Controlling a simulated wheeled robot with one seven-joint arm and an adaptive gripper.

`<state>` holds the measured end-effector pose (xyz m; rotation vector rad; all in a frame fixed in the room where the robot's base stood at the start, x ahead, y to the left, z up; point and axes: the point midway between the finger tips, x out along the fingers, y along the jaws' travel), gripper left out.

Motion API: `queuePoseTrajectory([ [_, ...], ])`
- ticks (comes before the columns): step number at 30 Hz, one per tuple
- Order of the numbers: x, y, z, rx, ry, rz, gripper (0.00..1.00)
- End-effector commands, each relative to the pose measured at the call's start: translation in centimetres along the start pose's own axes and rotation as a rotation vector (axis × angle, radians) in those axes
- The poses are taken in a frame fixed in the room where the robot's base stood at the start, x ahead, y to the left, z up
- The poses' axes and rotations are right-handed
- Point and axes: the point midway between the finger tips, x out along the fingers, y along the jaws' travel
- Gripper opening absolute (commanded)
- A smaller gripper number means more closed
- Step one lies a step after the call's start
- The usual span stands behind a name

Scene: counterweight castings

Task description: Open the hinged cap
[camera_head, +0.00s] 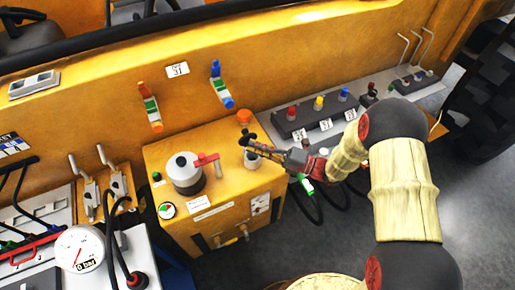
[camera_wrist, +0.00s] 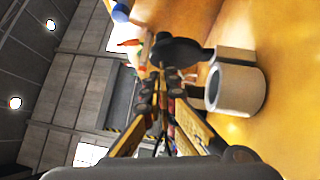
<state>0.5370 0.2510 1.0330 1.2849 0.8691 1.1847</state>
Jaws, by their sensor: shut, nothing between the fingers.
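A short grey filler neck (camera_head: 252,161) stands on top of the yellow housing, near my fingertips. In the wrist view the neck (camera_wrist: 243,90) shows a dark open mouth at its near end. The black hinged cap (camera_wrist: 177,50) stands swung away from the mouth, joined by a dark arm to a light block beside the neck. In the head view the cap is a small dark shape (camera_head: 246,136) above the neck. My gripper (camera_head: 257,147) is shut and empty, its fingertips close to the cap; the wrist view (camera_wrist: 160,72) does not settle whether they touch it.
A grey pot with a red lever (camera_head: 187,172) stands left on the housing (camera_head: 225,200). An orange knob (camera_head: 244,116) sits behind the neck. A dark switch box (camera_head: 312,113) with coloured knobs lies right. A gauge (camera_head: 80,250) is at lower left.

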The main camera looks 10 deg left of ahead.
Motion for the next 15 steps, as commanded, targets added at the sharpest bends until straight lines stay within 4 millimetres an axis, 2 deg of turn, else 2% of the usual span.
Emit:
queuePoseTrajectory([
  [15,0.6,1.1,0.6,0.072,0.001,-0.072,0.00],
])
